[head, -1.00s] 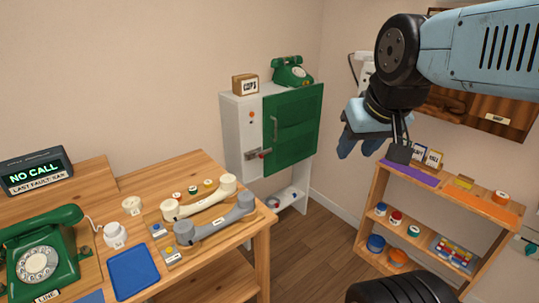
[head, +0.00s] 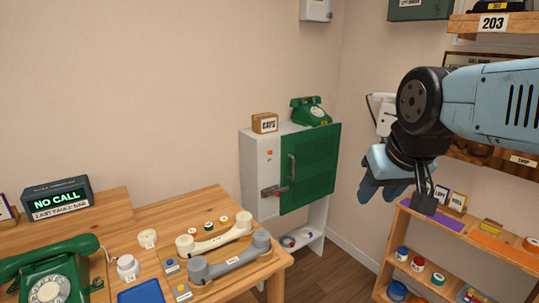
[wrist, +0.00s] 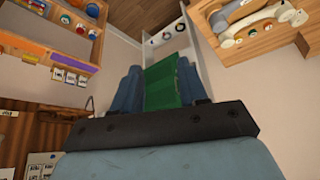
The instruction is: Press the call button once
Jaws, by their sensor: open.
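No button marked as the call button can be made out. A dark display (head: 59,200) reading NO CALL stands on the wooden table at left. A green dial phone (head: 52,270) sits in front of it, cut by the frame edge. Small blue and yellow buttons (head: 182,291) sit beside the cream handset (head: 214,237) and grey handset (head: 230,258); I cannot read their labels. My gripper (head: 382,190) is open and empty in the air, right of the green-doored cabinet (head: 309,172). In the wrist view its blue fingers (wrist: 160,70) stand apart, with the green door between them.
Another green phone (head: 310,112) and a labelled box (head: 265,123) stand on the cabinet. A wooden shelf (head: 470,244) with coloured mats and jars stands below my arm at right. A wall shelf marked 203 (head: 493,22) is above. Floor shows between table and shelf.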

